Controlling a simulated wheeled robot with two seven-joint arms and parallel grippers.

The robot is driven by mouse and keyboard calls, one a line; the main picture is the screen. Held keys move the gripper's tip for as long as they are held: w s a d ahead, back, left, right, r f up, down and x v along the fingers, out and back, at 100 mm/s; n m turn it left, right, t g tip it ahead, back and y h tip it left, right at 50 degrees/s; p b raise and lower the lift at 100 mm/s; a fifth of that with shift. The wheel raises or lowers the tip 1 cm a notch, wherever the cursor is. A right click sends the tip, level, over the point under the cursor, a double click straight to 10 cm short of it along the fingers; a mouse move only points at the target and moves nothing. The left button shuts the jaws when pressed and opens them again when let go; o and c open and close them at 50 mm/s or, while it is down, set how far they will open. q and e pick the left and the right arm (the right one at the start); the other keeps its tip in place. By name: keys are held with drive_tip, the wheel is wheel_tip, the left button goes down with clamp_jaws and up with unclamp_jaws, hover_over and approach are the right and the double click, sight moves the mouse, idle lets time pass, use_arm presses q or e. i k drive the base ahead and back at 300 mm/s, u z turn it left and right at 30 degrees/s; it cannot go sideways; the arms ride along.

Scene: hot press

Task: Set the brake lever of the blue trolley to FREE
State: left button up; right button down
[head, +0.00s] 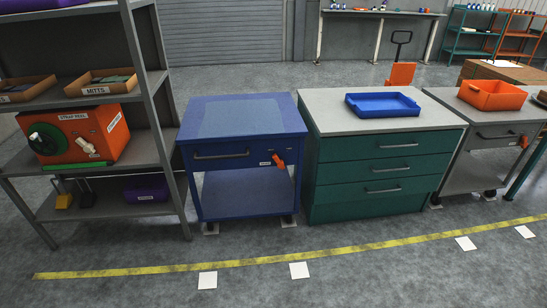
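The blue trolley (200,180) stands left of centre in the head view, between the grey shelf rack and the green drawer cabinet. It has a front drawer with a grey handle (221,155) and an open lower shelf. Its orange brake lever (279,160) is on the front panel at the right, tilted down to the right. A small white label (265,163) sits just left of the lever; its text is too small to read. Neither of my grippers shows in the view.
The green cabinet (330,190) bears a blue tray (383,105). A grey trolley (470,180) with an orange bin (491,95) stands further right. The shelf rack (160,120) holds an orange machine (85,137). The floor in front is clear, with a yellow line (330,252) and flat white squares.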

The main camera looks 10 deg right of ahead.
sight(279, 163)
drive_tip(key=u, duration=0.05)
drive_tip(key=i, duration=2.45)
drive_tip(key=z, duration=0.1)
